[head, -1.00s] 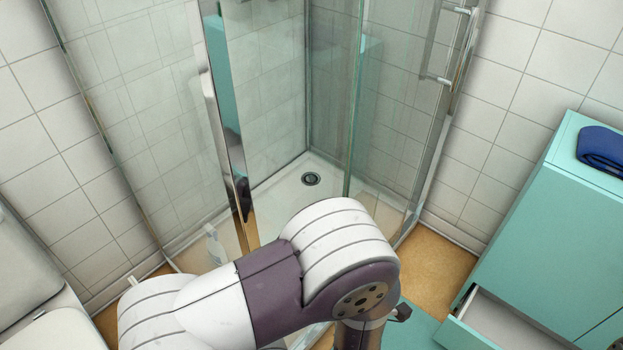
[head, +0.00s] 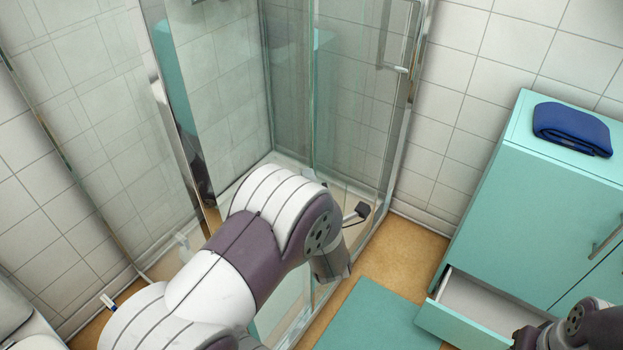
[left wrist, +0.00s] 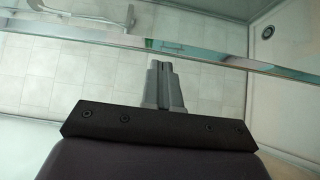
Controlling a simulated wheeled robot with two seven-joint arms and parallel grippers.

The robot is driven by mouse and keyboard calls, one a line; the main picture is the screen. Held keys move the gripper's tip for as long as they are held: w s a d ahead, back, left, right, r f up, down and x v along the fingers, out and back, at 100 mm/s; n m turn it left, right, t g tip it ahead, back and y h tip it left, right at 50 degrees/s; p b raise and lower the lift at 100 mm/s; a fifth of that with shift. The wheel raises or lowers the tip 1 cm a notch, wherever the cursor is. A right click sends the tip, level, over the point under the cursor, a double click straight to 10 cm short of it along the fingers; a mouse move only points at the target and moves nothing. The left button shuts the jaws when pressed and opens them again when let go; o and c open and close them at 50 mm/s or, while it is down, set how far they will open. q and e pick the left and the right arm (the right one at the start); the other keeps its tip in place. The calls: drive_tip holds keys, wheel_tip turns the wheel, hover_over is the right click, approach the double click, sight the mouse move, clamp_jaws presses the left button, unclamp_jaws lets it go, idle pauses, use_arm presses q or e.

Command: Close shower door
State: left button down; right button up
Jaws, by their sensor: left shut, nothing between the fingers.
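The shower door (head: 355,110) is a clear glass panel in a chrome frame on the right of the enclosure. Its chrome bar handle (head: 399,69) is near its right edge. An open gap shows between the door and the left chrome post (head: 175,120). My left arm reaches into this front area, and its gripper in the head view is mostly hidden by the arm. In the left wrist view, the left gripper (left wrist: 162,66) is shut and empty, close to a metal rail (left wrist: 160,58). The handle also shows there (left wrist: 95,17). My right arm shows at bottom right, its fingers out of view.
A teal cabinet (head: 540,210) with a folded blue towel (head: 571,130) stands at right. Its lower drawer (head: 470,325) is pulled open. A teal mat (head: 375,320) lies on the tan floor. The shower drain (left wrist: 267,31) shows in the left wrist view.

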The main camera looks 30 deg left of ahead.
use_arm(q)
drive_tip(key=shift+w+d, duration=0.1)
drive_tip(key=shift+w, duration=0.3)
use_arm(e)
drive_tip(key=shift+f, duration=0.1)
